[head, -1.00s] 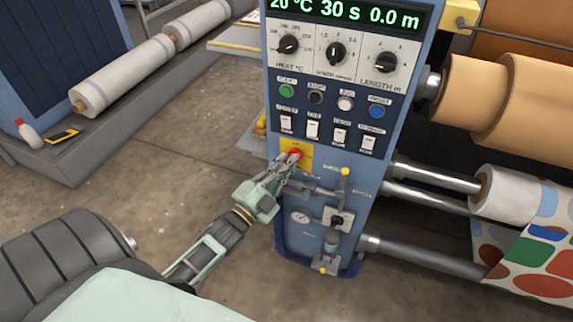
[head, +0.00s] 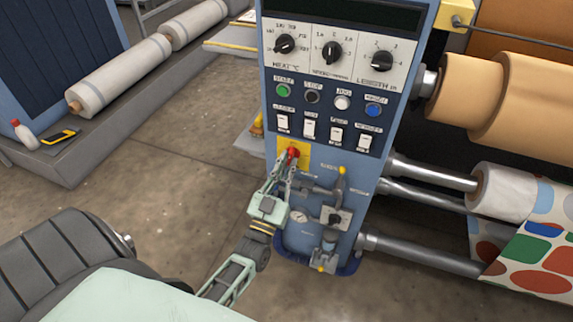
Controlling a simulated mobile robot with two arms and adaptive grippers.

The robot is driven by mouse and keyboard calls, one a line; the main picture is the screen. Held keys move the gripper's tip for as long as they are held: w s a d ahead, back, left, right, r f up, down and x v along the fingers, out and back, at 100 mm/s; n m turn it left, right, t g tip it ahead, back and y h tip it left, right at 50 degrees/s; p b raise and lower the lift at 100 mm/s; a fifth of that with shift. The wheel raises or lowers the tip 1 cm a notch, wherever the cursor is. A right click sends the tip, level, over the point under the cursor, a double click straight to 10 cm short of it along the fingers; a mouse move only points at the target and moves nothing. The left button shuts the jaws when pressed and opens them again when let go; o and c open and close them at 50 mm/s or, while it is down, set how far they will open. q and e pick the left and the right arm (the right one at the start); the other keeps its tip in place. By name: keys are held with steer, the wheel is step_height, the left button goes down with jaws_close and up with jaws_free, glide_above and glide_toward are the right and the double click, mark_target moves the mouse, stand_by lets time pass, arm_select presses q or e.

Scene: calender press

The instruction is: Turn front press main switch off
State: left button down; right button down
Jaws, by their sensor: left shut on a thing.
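The front press main switch is a red knob (head: 292,152) on a yellow plate (head: 304,155), low on the blue control panel of the press. My left gripper (head: 290,162) has its fingers around the red knob and is shut on it. The fingers partly cover the knob and plate. The display (head: 345,14) at the top of the panel is dark. My right gripper is out of view.
Above the switch are rocker switches (head: 310,127), coloured buttons (head: 283,90) and dials (head: 332,53). A gauge (head: 299,216) and valve fittings (head: 338,216) sit close below right of my gripper. Rollers (head: 430,178) extend right. Open floor (head: 160,190) lies left.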

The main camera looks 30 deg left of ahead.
arm_select(q)
steer(key=shift+n, duration=0.5)
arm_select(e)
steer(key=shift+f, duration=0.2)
arm_select(q)
steer(key=shift+n+y, duration=0.3)
steer(key=shift+y, duration=0.1)
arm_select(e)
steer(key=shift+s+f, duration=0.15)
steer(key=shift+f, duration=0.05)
arm_select(q)
steer(key=c, duration=1.8)
jaws_free()
steer(key=shift+c, duration=0.2)
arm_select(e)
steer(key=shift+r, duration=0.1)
